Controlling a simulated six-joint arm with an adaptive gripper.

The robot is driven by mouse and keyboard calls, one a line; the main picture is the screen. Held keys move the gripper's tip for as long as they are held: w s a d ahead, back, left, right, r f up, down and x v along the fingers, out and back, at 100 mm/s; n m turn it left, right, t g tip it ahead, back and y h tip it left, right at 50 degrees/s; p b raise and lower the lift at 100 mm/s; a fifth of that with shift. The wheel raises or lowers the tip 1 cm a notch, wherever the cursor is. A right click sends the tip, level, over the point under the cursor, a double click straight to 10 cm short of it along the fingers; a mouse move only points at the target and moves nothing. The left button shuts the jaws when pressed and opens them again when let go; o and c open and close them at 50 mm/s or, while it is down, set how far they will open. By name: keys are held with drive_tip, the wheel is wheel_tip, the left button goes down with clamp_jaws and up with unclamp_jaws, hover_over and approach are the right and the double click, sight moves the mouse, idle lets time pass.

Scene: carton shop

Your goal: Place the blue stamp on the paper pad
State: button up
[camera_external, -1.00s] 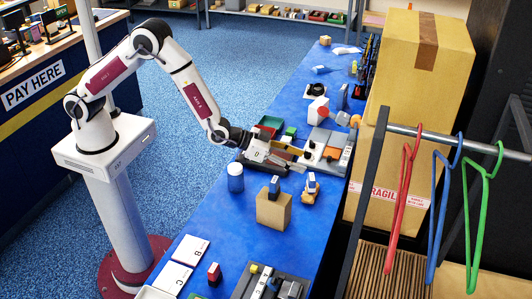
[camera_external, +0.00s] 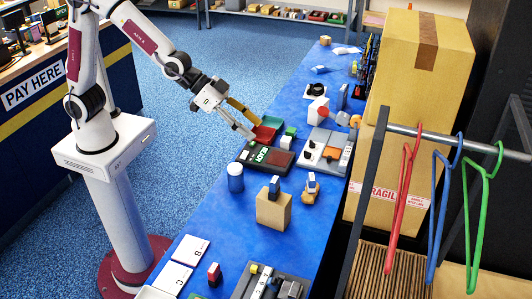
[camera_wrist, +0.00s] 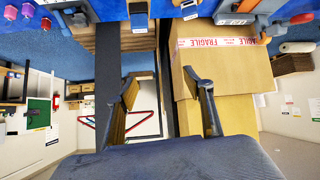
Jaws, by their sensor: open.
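I cannot tell which is the blue stamp. White sheets marked with letters (camera_external: 190,250) lie at the table's front left; I cannot tell whether one is the paper pad. My gripper (camera_external: 249,120) is open and empty, above the table's left edge, behind and left of the boxes. Its spread fingers show in the wrist view (camera_wrist: 166,88) with nothing between them.
A dark device with green lettering (camera_external: 265,156) lies below my gripper, near a red tray (camera_external: 266,132). A blue cylinder (camera_external: 235,178) stands in front. A grey tray (camera_external: 327,148) lies right. Tall cartons (camera_external: 420,75) and a hanger rail (camera_external: 460,142) border the right side.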

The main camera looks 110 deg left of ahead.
drive_tip(key=s+d+r+m+g+h, duration=0.1)
drive_tip(key=s+d+r, duration=0.15)
drive_tip(key=s, duration=0.65)
drive_tip(key=s+d+r+m+g, duration=0.15)
drive_tip(key=s+r, duration=0.25)
drive_tip(key=s, duration=0.4)
drive_tip(key=s+f+g, duration=0.1)
drive_tip(key=s+g, duration=0.1)
drive_tip(key=s, duration=1.8)
drive_tip(key=shift+s+d+f, duration=0.3)
drive_tip(key=shift+s+d, duration=0.05)
drive_tip(key=shift+d, duration=0.05)
